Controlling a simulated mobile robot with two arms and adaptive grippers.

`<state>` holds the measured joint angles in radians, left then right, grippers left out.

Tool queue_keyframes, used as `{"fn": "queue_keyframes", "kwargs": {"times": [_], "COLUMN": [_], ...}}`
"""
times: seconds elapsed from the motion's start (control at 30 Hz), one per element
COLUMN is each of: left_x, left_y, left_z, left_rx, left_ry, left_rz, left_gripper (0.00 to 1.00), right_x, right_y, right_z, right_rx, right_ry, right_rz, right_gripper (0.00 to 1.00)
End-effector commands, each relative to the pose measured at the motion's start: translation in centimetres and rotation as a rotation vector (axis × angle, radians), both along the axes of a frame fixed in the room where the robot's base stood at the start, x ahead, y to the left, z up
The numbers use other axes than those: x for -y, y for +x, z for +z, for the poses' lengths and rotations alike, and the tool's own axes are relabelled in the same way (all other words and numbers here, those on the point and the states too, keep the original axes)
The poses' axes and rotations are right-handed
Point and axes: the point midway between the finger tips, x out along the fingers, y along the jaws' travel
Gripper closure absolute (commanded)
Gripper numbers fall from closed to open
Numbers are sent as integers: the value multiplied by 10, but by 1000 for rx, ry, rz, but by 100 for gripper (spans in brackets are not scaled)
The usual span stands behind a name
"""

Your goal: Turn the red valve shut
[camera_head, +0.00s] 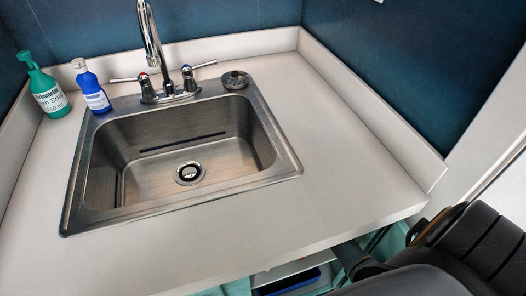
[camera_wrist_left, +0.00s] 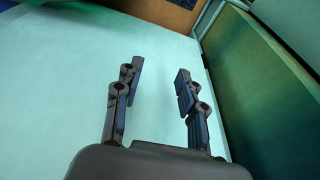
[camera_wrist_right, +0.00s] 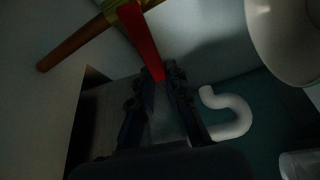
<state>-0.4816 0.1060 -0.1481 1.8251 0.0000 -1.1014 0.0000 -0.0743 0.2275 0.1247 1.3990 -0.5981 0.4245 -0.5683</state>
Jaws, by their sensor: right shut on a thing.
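The red valve handle (camera_wrist_right: 140,38) is a flat red lever in the right wrist view. It reaches down from a brass-coloured valve body (camera_wrist_right: 120,5) on a copper pipe (camera_wrist_right: 72,47). My right gripper (camera_wrist_right: 155,78) is shut on the lever's free end, its fingers on either side. The lever stands at a steep angle across the pipe's line. My left gripper (camera_wrist_left: 158,74) is open and empty in front of a pale panel, away from the valve. The head view does not show the valve or either gripper's fingers.
In the dark right wrist view, a white curved drain pipe (camera_wrist_right: 232,115) and a pale rounded thing (camera_wrist_right: 285,40) are to the right. The head view shows the sink (camera_head: 185,165), faucet (camera_head: 150,45), green bottle (camera_head: 45,90) and blue bottle (camera_head: 92,90) on the counter (camera_head: 340,150).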

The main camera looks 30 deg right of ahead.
Motion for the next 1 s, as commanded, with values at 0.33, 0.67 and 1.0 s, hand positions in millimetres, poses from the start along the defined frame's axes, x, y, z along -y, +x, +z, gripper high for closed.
{"fn": "queue_keyframes", "kwargs": {"times": [0.33, 0.67, 1.0], "left_x": [0, -1, -1], "left_y": [-4, -7, -6], "left_z": [-15, -20, -20], "left_rx": [-8, -13, -11], "left_ry": [1, 2, 1], "left_rz": [-2, -2, -2], "left_gripper": [60, 60, 60], "right_x": [-2, -2, -2], "right_y": [0, 0, 0], "right_z": [-12, -15, -16], "right_rx": [-43, -53, -55], "right_ry": [-169, -212, -213], "right_rz": [0, 0, 1], "right_gripper": [100, 100, 80]}}
